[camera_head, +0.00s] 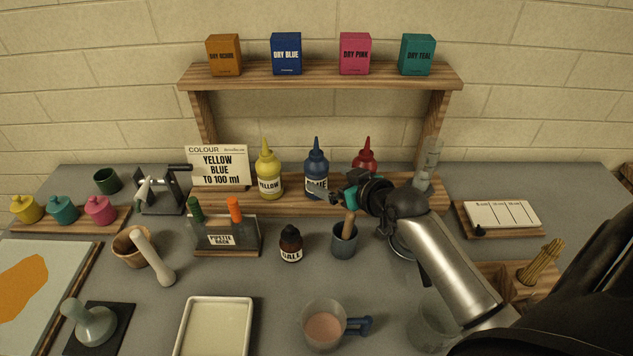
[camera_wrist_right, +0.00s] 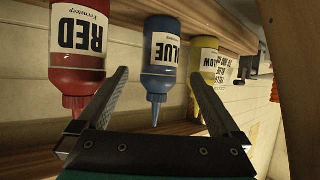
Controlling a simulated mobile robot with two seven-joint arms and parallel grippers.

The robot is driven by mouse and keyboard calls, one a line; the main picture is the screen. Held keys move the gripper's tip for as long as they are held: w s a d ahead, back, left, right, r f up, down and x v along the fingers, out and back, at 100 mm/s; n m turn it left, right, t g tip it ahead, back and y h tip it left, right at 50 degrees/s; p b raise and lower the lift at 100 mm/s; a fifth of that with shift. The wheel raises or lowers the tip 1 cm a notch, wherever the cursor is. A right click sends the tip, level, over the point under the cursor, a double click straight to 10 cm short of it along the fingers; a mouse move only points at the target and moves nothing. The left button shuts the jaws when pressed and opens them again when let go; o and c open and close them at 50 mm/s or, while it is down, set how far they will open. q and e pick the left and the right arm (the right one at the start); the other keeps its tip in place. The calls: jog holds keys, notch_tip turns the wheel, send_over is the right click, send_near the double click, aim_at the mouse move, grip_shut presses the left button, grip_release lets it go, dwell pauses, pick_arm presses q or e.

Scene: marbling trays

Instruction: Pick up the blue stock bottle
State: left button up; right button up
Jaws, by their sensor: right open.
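The blue stock bottle (camera_head: 317,172) stands upright on the low wooden shelf between the yellow bottle (camera_head: 268,172) and the red bottle (camera_head: 365,156). My right gripper (camera_head: 339,197) is just in front and to the right of the blue bottle, and hides the lower part of the red one. In the right wrist view, the picture is upside down. The blue bottle (camera_wrist_right: 162,60) shows between the two open fingers of the right gripper (camera_wrist_right: 159,76), with no visible grip on it. The red bottle (camera_wrist_right: 78,50) is beyond the left finger. My left gripper is not in view.
An upper shelf (camera_head: 320,78) holds several boxes.

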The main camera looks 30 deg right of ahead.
aim_at(317, 172)
jog(key=shift+r+b+x, duration=0.2)
jog(key=shift+b+x, duration=0.4)
jog(key=shift+x, duration=2.85)
jog(key=shift+w, duration=0.1)
jog(key=shift+r, duration=0.1)
jog(key=c, duration=0.8)
notch_tip(317, 172, up, 10)
jog(key=shift+p, duration=1.1)
jog(key=shift+c, duration=0.2)
